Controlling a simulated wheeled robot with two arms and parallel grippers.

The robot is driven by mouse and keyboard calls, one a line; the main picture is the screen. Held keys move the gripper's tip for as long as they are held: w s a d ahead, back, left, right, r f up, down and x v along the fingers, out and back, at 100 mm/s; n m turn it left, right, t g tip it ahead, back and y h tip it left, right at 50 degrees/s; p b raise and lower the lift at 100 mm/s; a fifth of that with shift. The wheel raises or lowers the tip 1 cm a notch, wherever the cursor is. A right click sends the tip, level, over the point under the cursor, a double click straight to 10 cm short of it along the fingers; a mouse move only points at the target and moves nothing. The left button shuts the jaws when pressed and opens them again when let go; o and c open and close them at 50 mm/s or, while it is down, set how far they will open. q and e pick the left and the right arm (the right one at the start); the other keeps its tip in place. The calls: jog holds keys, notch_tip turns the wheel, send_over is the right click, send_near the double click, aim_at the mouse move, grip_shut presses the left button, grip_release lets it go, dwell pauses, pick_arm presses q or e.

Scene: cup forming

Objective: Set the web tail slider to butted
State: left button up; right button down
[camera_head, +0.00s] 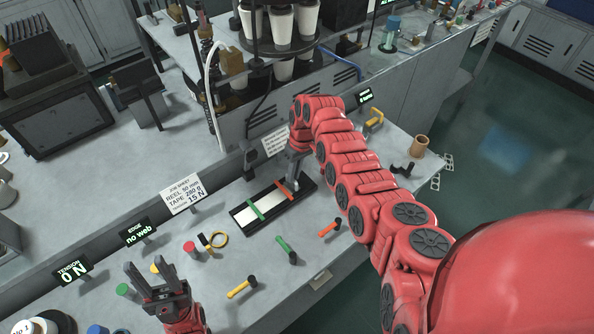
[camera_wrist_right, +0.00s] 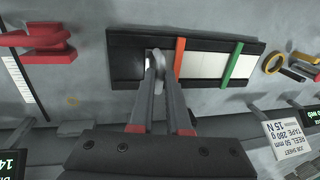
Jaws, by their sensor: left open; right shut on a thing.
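A black slider tray (camera_head: 238,222) with a white strip lies on the bench below my right arm. A green bar (camera_head: 257,212) and an orange bar (camera_head: 284,191) cross it. My right gripper (camera_head: 292,181) is at the tray's right part. In the right wrist view, my right gripper (camera_wrist_right: 159,72) is shut on a pale grey knob (camera_wrist_right: 153,57) at the tray, beside the orange bar (camera_wrist_right: 179,58) and on the side away from the green bar (camera_wrist_right: 233,63). The fingers partly hide the knob. My left gripper (camera_head: 152,280) is open and empty above the bench's front left.
Yellow (camera_head: 241,287), green (camera_head: 286,250) and orange (camera_head: 329,229) levers stand in front of the tray. A yellow ring (camera_head: 216,239) lies left of it. Behind are a job sheet (camera_head: 184,194) and displays reading "no web" (camera_head: 138,231) and "0 N" (camera_head: 72,271).

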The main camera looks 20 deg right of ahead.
jog(key=shift+s+a, duration=0.1)
jog(key=shift+a, duration=0.25)
jog(key=c, duration=1.1)
grip_release()
jog(key=shift+d, duration=0.15)
jog(key=shift+o, duration=1.1)
jog(key=shift+a, duration=0.2)
jog(key=shift+d+r, duration=0.15)
jog(key=shift+d, duration=0.05)
notch_tip(320, 180, up, 17)
jog(key=w+d+p, duration=0.1)
jog(key=d+p, duration=0.1)
jog(key=p, duration=0.2)
jog(key=shift+d, duration=0.4)
jog(key=shift+w, duration=0.15)
